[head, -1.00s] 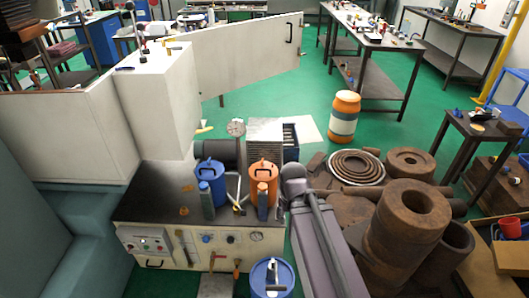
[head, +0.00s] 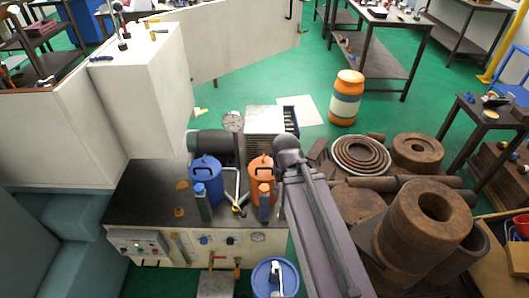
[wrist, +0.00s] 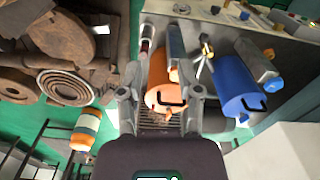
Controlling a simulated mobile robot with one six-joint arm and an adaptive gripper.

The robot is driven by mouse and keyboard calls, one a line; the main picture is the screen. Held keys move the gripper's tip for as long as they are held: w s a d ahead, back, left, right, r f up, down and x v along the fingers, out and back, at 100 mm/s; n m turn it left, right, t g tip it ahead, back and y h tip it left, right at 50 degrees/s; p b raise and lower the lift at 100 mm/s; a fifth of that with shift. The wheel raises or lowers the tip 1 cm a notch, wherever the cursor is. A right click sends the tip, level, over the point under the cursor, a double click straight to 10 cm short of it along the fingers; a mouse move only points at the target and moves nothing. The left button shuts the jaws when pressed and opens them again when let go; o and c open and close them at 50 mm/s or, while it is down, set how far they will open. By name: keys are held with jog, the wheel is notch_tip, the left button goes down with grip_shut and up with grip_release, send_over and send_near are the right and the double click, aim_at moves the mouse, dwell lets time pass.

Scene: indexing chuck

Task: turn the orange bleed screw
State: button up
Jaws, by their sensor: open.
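I cannot pick out the orange bleed screw for sure. A small orange piece (head: 179,212) lies on the dark bench top (head: 140,200) left of the blue canister (head: 205,170). An orange canister (head: 261,168) stands right of the blue one; it also shows in the wrist view (wrist: 160,85). A brass-coloured fitting (head: 238,210) with bare metal rods is between the canisters. My gripper (wrist: 160,100) is open in the wrist view, its fingers on either side of the orange canister's image. I cannot tell its distance from the canister. The head view does not show the fingers clearly.
A pressure gauge (head: 233,122) stands behind the canisters. A blue bucket (head: 275,278) is at the front. Heavy rusty rings and cylinders (head: 430,215) crowd the right. A tall white block (head: 150,90) stands left.

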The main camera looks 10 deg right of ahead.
jog(key=shift+w+a, duration=0.15)
jog(key=r+m+p, duration=0.1)
jog(key=m, duration=0.3)
send_over(263, 159)
jog(key=w, duration=0.2)
jog(key=shift+s+r, duration=0.1)
jog(key=shift+f, duration=0.2)
notch_tip(263, 159, down, 13)
jog(key=b, duration=1.3)
jog(key=shift+f+b, duration=0.2)
jog(key=shift+b, duration=0.1)
grip_shut()
